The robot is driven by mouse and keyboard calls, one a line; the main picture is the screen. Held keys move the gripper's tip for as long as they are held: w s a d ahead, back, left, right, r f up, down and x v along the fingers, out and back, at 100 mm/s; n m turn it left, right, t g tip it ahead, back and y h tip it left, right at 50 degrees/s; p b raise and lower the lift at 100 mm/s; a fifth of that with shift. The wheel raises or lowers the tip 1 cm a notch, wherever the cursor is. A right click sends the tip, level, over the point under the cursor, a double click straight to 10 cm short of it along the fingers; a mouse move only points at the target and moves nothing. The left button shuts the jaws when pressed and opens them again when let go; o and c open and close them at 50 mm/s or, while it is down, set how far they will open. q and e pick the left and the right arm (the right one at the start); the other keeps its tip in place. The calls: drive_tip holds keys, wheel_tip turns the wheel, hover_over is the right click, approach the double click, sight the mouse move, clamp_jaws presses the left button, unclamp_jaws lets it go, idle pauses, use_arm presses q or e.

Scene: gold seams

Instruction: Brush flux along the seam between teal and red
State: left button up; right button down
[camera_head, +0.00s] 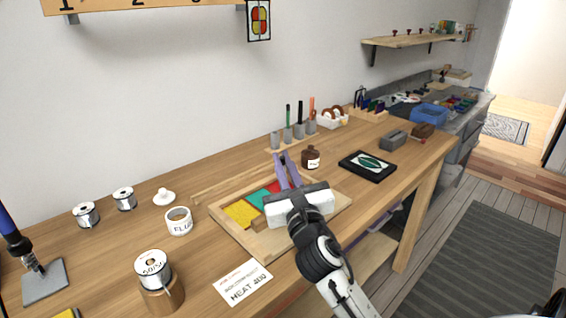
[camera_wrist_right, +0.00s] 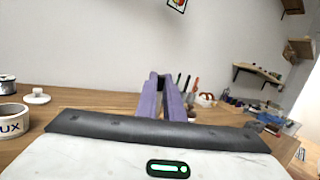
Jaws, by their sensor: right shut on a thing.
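The teal glass piece (camera_head: 257,197) and the red glass piece (camera_head: 275,187) lie side by side in a wooden tray (camera_head: 238,244). My right gripper (camera_head: 280,156) reaches over the tray, its purple fingers past the red piece. In the right wrist view its fingers (camera_wrist_right: 161,80) are shut on a small dark thing, mostly hidden between them; I cannot tell what it is. The white flux tub (camera_head: 179,222), open with brown contents, stands left of the tray. It shows partly in the right wrist view (camera_wrist_right: 11,123). My left gripper is not in view.
A yellow piece (camera_head: 241,213) lies left of the teal one. A white lid (camera_head: 163,198), solder spools (camera_head: 86,214) and a brown bottle (camera_head: 311,158) stand nearby. A soldering iron (camera_head: 14,235) is at the far left. A tool rack (camera_head: 291,140) stands behind the tray.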

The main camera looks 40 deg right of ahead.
drive_tip(key=shift+f+b, duration=0.3)
drive_tip(key=shift+f, duration=0.1)
idle(0.8)
idle(1.0)
